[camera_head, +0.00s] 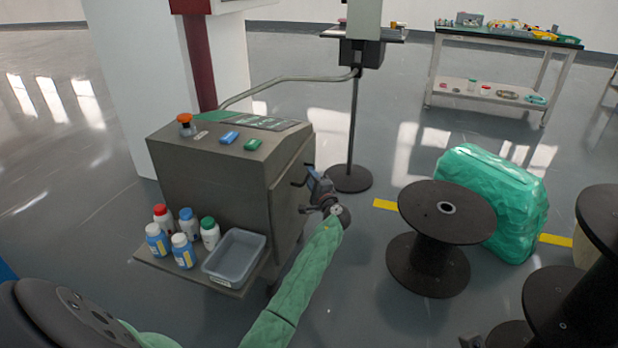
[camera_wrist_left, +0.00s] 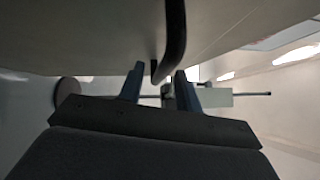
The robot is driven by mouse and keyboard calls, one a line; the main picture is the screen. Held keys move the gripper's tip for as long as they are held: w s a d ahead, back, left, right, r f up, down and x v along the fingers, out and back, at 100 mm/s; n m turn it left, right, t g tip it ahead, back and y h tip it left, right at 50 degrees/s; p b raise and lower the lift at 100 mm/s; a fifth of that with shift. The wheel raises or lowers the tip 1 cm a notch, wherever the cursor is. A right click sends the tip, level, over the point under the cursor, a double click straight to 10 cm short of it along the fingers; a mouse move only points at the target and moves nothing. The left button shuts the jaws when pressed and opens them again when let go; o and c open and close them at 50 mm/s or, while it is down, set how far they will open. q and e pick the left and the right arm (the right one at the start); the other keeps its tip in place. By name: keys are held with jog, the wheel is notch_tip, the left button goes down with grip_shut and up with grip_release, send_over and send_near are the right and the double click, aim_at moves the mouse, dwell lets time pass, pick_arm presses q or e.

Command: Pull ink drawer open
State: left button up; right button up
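The grey machine cabinet (camera_head: 215,180) stands left of centre. Dark handles (camera_head: 299,182) stick out from its right-hand face, where the drawer front is hard to tell from the rest. My left gripper (camera_head: 313,179) is at this face, beside the handle, at the end of my green-sleeved arm. In the left wrist view a dark curved handle bar (camera_wrist_left: 174,42) comes down from the cabinet face. Its lower end lies between the two fingers of my left gripper (camera_wrist_left: 160,82), which are apart with gaps visible. The drawer looks closed. My right gripper is not in view.
Several bottles (camera_head: 185,238) and a grey tray (camera_head: 236,256) sit on the cabinet's low shelf. A black pole stand (camera_head: 350,178) is behind my gripper. Dark spools (camera_head: 432,240) and a green wrapped bundle (camera_head: 500,200) stand right. Floor shows between cabinet and spools.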

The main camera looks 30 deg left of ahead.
pick_arm(q)
jog(key=shift+x, duration=0.95)
grip_shut()
jog(key=shift+d, duration=0.15)
jog(key=w+d+b, duration=0.2)
jog(key=w+d, duration=0.1)
jog(key=d, duration=1.1)
jog(key=w+d+b, duration=0.2)
jog(key=w+d, duration=0.2)
jog(key=d, duration=1.1)
jog(key=shift+f, duration=0.1)
